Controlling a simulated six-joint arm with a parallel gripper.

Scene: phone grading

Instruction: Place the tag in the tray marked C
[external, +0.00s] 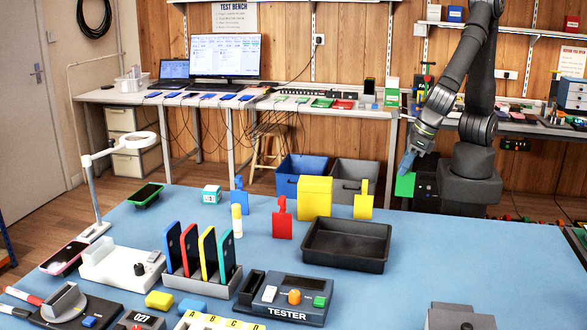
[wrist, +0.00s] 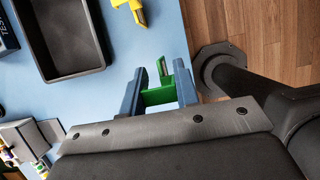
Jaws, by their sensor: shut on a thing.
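My gripper (external: 409,163) is shut on a green tag (external: 405,185) and holds it at the right back edge of the blue table, close to my base. In the wrist view the green tag (wrist: 158,97) sits between the two blue fingers of my gripper (wrist: 159,88). A row of pale labels reading A, B, C, D (external: 220,322) is cut off by the bottom edge of the external view. Whatever lies below the letter C is out of view.
Blue (external: 239,198), red (external: 282,220) and yellow (external: 363,204) tag-shaped pieces stand on the table, near a yellow block (external: 314,197). An empty black tray (external: 318,262) lies in front. Upright phones (external: 190,250) and a tester (external: 288,312) stand front left.

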